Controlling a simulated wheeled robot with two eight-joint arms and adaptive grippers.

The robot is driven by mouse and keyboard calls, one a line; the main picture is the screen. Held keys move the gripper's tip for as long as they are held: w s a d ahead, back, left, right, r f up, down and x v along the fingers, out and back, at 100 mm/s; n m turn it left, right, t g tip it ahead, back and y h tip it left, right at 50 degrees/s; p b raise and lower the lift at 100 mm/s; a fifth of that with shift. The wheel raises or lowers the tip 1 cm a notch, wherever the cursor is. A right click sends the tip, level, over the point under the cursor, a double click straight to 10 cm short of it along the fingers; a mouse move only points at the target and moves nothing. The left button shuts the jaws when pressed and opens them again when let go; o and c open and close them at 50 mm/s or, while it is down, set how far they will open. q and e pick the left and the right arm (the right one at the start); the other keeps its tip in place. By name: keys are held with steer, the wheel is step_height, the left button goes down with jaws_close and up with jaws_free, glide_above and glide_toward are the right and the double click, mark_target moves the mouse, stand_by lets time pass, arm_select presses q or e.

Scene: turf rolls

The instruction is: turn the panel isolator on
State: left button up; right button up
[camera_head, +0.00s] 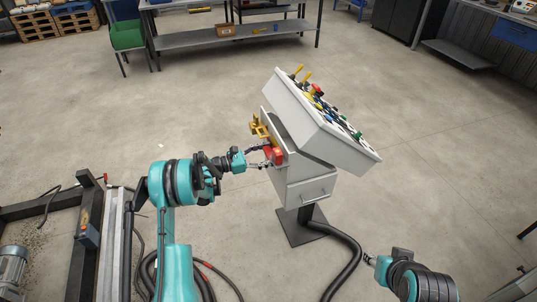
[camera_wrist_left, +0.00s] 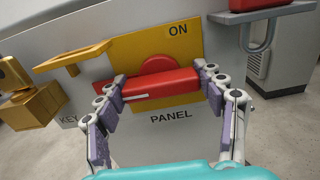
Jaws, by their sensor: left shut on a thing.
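The panel isolator's red handle (camera_wrist_left: 160,86) lies almost level in the left wrist view, its white mark toward the left end. It sits on a yellow plate (camera_wrist_left: 132,50) with "ON" at the upper right and "PANEL" printed below. In the head view the red handle (camera_head: 276,155) is on the left side of the grey console (camera_head: 300,172). My left gripper (camera_head: 266,156) is shut on the handle, a finger at each end in the left wrist view (camera_wrist_left: 161,90). My right gripper (camera_head: 369,259) is near the bottom right, away from the console; its fingers are too small to read.
A brass-coloured block (camera_wrist_left: 30,103) by the "KEY" label and a yellow bracket (camera_wrist_left: 72,58) stick out left of the handle. A grey hooked loop (camera_wrist_left: 262,38) is at the upper right. A black hose (camera_head: 347,262) runs from the console's foot. Open floor surrounds the console.

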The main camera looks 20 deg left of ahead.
arm_select(q)
steer(key=shift+m, duration=0.3)
steer(key=m, duration=0.3)
steer(key=shift+m, duration=0.4)
steer(key=m, duration=0.4)
steer(key=shift+m, duration=0.3)
steer(key=m, duration=0.4)
steer(key=shift+f, duration=0.1)
steer(key=m, duration=0.4)
steer(key=shift+s+m, duration=0.1)
steer(key=shift+m, duration=0.2)
steer(key=o, duration=1.2)
steer(key=shift+c, duration=0.2)
